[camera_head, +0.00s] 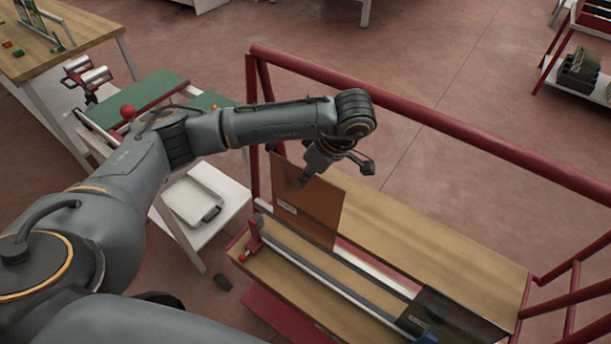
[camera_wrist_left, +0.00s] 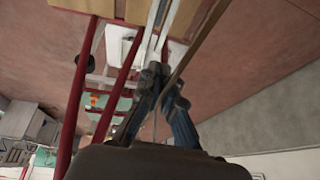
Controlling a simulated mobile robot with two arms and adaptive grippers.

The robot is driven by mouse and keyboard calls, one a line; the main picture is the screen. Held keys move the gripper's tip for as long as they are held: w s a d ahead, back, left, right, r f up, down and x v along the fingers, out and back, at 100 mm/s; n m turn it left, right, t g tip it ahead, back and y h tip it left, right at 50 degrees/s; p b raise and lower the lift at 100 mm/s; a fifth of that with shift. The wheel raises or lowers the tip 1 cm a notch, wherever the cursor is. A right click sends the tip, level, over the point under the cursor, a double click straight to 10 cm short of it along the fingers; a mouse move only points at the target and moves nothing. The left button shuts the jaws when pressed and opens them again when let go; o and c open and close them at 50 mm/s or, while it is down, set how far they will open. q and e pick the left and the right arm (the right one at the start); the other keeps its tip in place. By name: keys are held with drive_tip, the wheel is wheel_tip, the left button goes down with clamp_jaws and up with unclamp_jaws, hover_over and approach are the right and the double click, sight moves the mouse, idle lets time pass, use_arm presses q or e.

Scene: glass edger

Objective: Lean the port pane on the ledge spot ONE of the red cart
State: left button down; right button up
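A brown, see-through pane (camera_head: 325,212), which fits the port pane, stands tilted at the left end of the red cart (camera_head: 430,115). A small pale label is on its lower left. Its bottom edge is at the ledge (camera_head: 345,262); I cannot tell whether it touches. My left gripper (camera_head: 305,180) is at the pane's upper part. In the left wrist view, the pane shows edge-on as a thin brown strip (camera_wrist_left: 207,38) running between the gripper's fingers (camera_wrist_left: 163,108), which look closed on it.
A dark pane (camera_head: 455,318) with a label is at the ledge's right end. A red post (camera_head: 254,236) stands at its left end. Red rails bound the cart. A side table with a white tray (camera_head: 192,200) and a wooden bench (camera_head: 75,35) are to the left.

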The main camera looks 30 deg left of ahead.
sight(305, 200)
use_arm(q)
drive_tip(key=shift+s+f+b, duration=0.1)
drive_tip(key=shift+f+b, duration=1)
drive_tip(key=shift+f, duration=0.3)
wheel_tip(305, 200, down, 4)
drive_tip(key=b, duration=0.3)
drive_tip(key=shift+s+f+b, duration=0.1)
drive_tip(key=shift+f+b, duration=0.05)
drive_tip(key=shift+b, duration=0.25)
drive_tip(key=f+b, duration=0.1)
drive_tip(key=f, duration=0.1)
drive_tip(key=f+b, duration=0.4)
drive_tip(key=shift+s+f, duration=0.15)
drive_tip(key=shift+s, duration=0.1)
drive_tip(key=shift+s+a+f+b, duration=0.1)
drive_tip(key=shift+f+b, duration=1)
drive_tip(key=shift+b, duration=0.05)
drive_tip(key=shift+f+b, duration=0.55)
drive_tip(key=c, duration=1.4)
unclamp_jaws()
drive_tip(key=shift+c, duration=0.2)
drive_tip(key=shift+s, duration=0.1)
